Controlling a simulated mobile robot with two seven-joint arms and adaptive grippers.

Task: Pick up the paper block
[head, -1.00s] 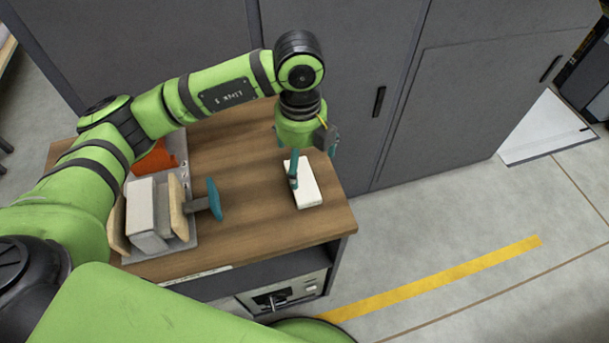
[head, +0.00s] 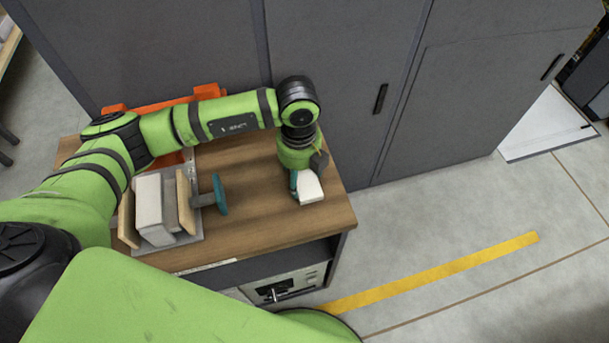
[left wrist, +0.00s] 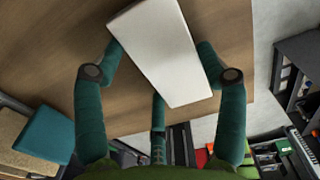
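The paper block (head: 311,190) is a white slab at the right end of the wooden cabinet top. In the left wrist view the paper block (left wrist: 158,50) fills the space between my teal fingers and sits slanted. My left gripper (head: 295,183) is over the block from above. In the left wrist view its fingers (left wrist: 160,65) meet the block's left and right edges, with a third finger at its near end, so it looks shut on the block. I cannot tell whether the block is clear of the wood. My right gripper is out of view.
Left on the wooden top (head: 253,215) stands a grey block (head: 149,208) between wooden plates, with a teal-ended handle (head: 220,194). Something orange (head: 207,91) shows behind my left arm. Tall grey cabinets (head: 345,60) stand close behind. Floor to the right is clear.

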